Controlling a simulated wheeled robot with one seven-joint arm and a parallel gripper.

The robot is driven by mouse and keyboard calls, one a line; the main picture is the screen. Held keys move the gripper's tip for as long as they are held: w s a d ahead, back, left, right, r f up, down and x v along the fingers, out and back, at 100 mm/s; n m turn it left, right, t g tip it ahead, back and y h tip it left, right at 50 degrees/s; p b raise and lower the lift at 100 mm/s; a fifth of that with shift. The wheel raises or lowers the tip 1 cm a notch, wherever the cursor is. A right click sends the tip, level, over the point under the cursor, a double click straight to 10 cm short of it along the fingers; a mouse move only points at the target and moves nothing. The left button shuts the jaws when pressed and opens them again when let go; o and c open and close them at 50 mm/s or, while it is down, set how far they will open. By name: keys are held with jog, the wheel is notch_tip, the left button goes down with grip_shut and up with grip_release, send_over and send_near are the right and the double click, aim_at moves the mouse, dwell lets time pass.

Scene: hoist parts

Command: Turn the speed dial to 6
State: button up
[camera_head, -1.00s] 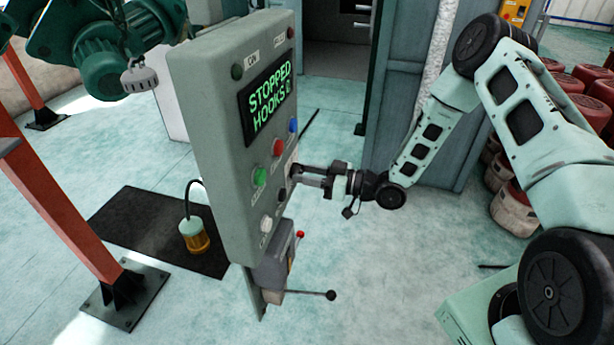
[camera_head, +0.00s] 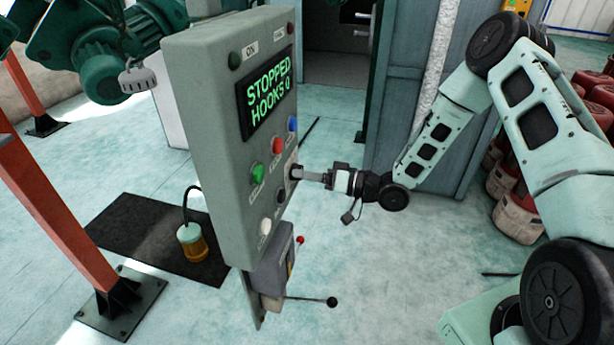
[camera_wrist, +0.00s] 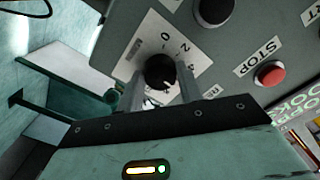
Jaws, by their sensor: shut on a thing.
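The speed dial (camera_wrist: 160,70) is a black round knob on a white plate in the wrist view. The plate shows the marks 0, 2 and 4; my gripper hides its lower part. A pale line shows on the knob's lower side, but I cannot tell which number it points to. My gripper (camera_wrist: 161,92) is shut on the dial, one finger on each side. In the head view my gripper (camera_head: 303,175) reaches the right face of the grey control panel (camera_head: 212,130), largely covering the dial there. The panel's screen (camera_head: 268,92) reads STOPPED, HOOKS 0.
A red STOP button (camera_wrist: 270,74) and a large black knob (camera_wrist: 214,10) sit near the dial. Green (camera_head: 257,173), blue (camera_head: 292,124) and white (camera_head: 265,227) buttons are on the panel. A lever (camera_head: 331,302) sticks out below. An orange post (camera_head: 60,200) stands left.

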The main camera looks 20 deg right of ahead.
dwell(0.3)
jog(key=o, duration=1)
jog(key=b+v, duration=0.6)
jog(key=v, duration=1.1)
jog(key=shift+s+d, duration=0.15)
jog(key=shift+d, duration=0.05)
